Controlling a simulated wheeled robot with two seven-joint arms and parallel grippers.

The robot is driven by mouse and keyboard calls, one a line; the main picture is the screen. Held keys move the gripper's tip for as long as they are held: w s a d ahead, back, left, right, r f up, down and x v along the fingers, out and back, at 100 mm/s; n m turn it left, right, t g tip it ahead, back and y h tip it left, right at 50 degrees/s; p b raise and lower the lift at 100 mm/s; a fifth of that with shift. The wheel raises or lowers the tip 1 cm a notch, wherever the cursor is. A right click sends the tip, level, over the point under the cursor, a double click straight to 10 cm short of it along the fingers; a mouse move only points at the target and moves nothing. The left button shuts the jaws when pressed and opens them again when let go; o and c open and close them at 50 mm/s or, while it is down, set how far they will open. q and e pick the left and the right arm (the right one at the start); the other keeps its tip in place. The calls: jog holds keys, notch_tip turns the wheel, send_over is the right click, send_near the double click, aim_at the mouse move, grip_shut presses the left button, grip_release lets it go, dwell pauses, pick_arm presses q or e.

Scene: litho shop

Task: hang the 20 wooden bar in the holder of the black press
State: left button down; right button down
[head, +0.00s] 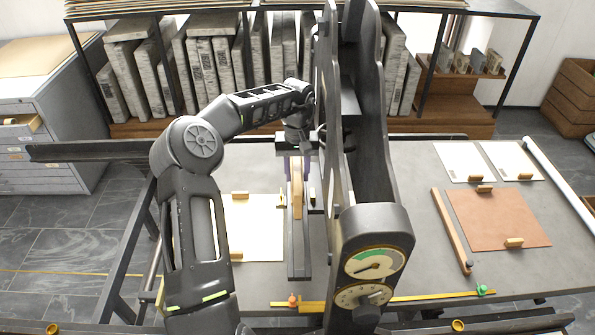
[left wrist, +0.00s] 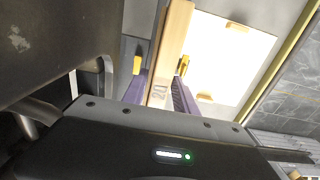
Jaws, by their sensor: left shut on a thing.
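The wooden bar (head: 297,199) is between the fingers of my left gripper (head: 297,170), just left of the black press (head: 371,226). In the left wrist view the bar (left wrist: 175,40) bears the number 20 (left wrist: 159,91) near its end, and the purple fingers of my left gripper (left wrist: 160,97) are shut on it. Seen from the head, the bar lies above dark rails (head: 299,262) beside the press; I cannot tell whether it touches them. I cannot make out the press's holder clearly. My right gripper is not in view.
Another wooden bar (head: 452,231) lies on the table's right part, beside a brown sheet (head: 497,220). A white sheet (head: 258,235) lies left of the rails. A long yellow rule (head: 415,298) runs along the front. Stone slabs (head: 205,65) stand on a rack behind.

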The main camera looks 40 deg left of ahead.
pick_arm(q)
jog(key=shift+f, duration=3.95)
jog(key=c, duration=0.9)
grip_release()
jog(key=shift+r+b, duration=0.7)
jog(key=shift+r, duration=3.25)
jog(key=shift+f, duration=0.1)
